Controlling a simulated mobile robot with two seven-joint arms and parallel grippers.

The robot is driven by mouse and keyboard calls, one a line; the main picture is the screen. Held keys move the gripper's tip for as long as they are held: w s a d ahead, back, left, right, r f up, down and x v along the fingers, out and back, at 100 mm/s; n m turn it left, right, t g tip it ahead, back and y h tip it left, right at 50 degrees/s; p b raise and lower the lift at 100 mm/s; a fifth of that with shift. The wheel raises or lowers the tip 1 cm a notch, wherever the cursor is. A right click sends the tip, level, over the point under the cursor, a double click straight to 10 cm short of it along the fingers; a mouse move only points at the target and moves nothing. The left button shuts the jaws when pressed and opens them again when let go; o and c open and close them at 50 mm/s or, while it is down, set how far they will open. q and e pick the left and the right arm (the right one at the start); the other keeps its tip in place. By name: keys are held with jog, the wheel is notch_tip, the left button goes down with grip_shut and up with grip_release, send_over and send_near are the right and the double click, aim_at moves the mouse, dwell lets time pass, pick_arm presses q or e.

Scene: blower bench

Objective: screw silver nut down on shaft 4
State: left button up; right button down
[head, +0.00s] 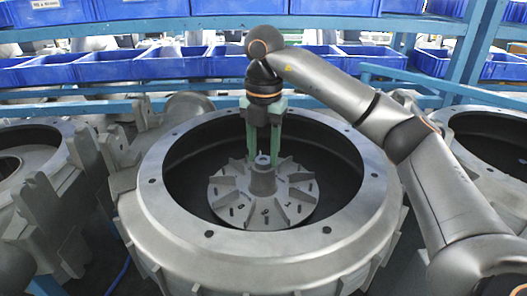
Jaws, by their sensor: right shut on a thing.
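A large round grey blower housing (155,240) fills the middle of the head view, open at the top. Inside it sits a finned impeller (230,188) with a raised central hub (262,178). My right gripper (263,156) points straight down over the hub, its green fingers on either side of the hub top. It is shut on a small silver piece at the shaft (262,159), apparently the nut; the fingers partly hide it, and I cannot tell how far down it sits. My left gripper is not in view.
Other grey housings stand at the left (30,150) and right (495,140), close to the middle one. Blue bins (110,70) line shelves behind. A blue rail (430,85) runs behind my right arm. Small dark pieces lie on the impeller.

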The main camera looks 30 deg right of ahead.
jog(key=m, duration=0.7)
jog(key=shift+m, duration=0.4)
jog(key=m, duration=0.6)
jog(key=shift+w+m, duration=0.1)
jog(key=shift+m, duration=0.3)
jog(key=c, duration=0.7)
grip_release()
jog(key=shift+c, duration=0.2)
